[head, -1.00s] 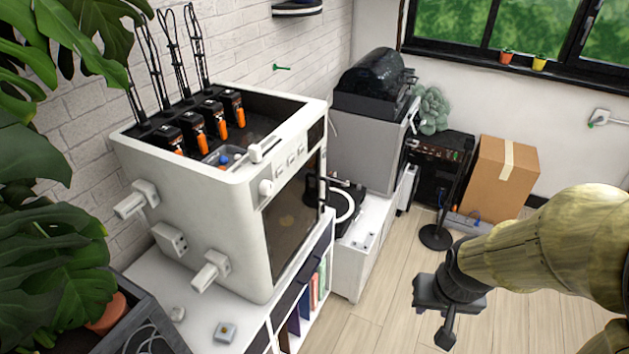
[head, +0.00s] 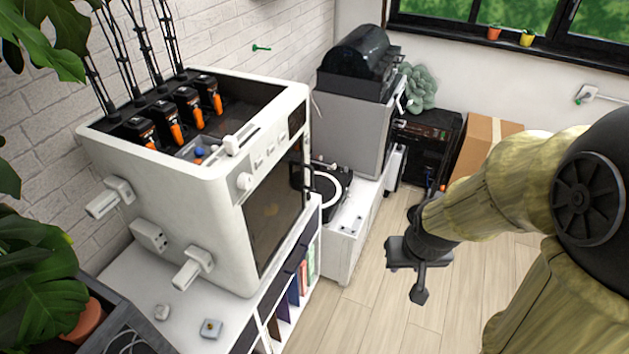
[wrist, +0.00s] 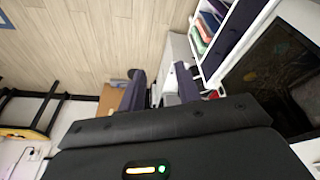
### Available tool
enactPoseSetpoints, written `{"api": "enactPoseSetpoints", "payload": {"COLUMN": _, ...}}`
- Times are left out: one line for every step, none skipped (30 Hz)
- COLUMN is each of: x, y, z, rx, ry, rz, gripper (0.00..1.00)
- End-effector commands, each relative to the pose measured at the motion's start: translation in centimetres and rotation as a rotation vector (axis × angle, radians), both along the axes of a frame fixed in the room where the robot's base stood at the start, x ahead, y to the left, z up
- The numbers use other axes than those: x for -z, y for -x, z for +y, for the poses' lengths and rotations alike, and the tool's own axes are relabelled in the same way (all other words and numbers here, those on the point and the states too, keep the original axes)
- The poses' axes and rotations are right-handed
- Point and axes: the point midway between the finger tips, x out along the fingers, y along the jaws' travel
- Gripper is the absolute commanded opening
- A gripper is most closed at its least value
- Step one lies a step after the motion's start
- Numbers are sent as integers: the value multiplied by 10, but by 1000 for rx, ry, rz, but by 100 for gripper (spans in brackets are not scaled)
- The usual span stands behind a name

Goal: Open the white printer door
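The white printer (head: 200,205) stands on a white shelf unit at the left in the head view. Its door (head: 275,215) is a dark glass panel in the front face and looks closed. In the wrist view the dark door panel (wrist: 283,78) shows at the right edge. My gripper (head: 418,284) hangs over the floor to the right of the printer, well apart from the door. In the wrist view the two fingers of my gripper (wrist: 159,88) are spread with nothing between them.
The shelf unit (head: 262,325) holds books below the printer. A turntable (head: 328,186) and a grey machine (head: 352,135) stand beyond it. A cardboard box (head: 485,140) is behind my arm. Plant leaves (head: 40,270) fill the left. The wooden floor (head: 365,315) before the printer is clear.

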Motion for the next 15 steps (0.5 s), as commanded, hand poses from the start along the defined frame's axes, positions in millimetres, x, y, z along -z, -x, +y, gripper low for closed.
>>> {"api": "enactPoseSetpoints", "payload": {"x": 8, "y": -12, "z": -1, "rx": -28, "ry": 9, "rz": -20, "gripper": 33}}
{"api": "enactPoseSetpoints", "payload": {"x": 13, "y": -21, "z": -1, "rx": -51, "ry": 17, "rz": -40, "gripper": 33}}
{"api": "enactPoseSetpoints", "payload": {"x": 19, "y": -34, "z": 0, "rx": -86, "ry": 24, "rz": -71, "gripper": 33}}
{"api": "enactPoseSetpoints", "payload": {"x": 24, "y": -44, "z": 0, "rx": -115, "ry": 28, "rz": -97, "gripper": 33}}
{"api": "enactPoseSetpoints", "payload": {"x": 30, "y": -55, "z": 1, "rx": -145, "ry": 31, "rz": -123, "gripper": 33}}
{"api": "enactPoseSetpoints", "payload": {"x": 37, "y": -69, "z": 4, "rx": -189, "ry": 32, "rz": -162, "gripper": 33}}
{"api": "enactPoseSetpoints", "payload": {"x": 43, "y": -80, "z": 7, "rx": -220, "ry": 31, "rz": -193, "gripper": 33}}
{"api": "enactPoseSetpoints", "payload": {"x": 49, "y": -90, "z": 10, "rx": -252, "ry": 28, "rz": -223, "gripper": 33}}
{"api": "enactPoseSetpoints", "payload": {"x": 56, "y": -103, "z": 15, "rx": -294, "ry": 20, "rz": -264, "gripper": 33}}
{"api": "enactPoseSetpoints", "payload": {"x": 62, "y": -112, "z": 18, "rx": -322, "ry": 12, "rz": -296, "gripper": 33}}
{"api": "enactPoseSetpoints", "payload": {"x": 67, "y": -121, "z": 23, "rx": -354, "ry": 2, "rz": -329, "gripper": 33}}
{"api": "enactPoseSetpoints", "payload": {"x": 74, "y": -132, "z": 29, "rx": -389, "ry": -13, "rz": -372, "gripper": 33}}
{"api": "enactPoseSetpoints", "payload": {"x": 79, "y": -140, "z": 34, "rx": -416, "ry": -27, "rz": -408, "gripper": 33}}
{"api": "enactPoseSetpoints", "payload": {"x": 84, "y": -147, "z": 39, "rx": -440, "ry": -42, "rz": -442, "gripper": 33}}
{"api": "enactPoseSetpoints", "payload": {"x": 90, "y": -156, "z": 46, "rx": -470, "ry": -64, "rz": -491, "gripper": 33}}
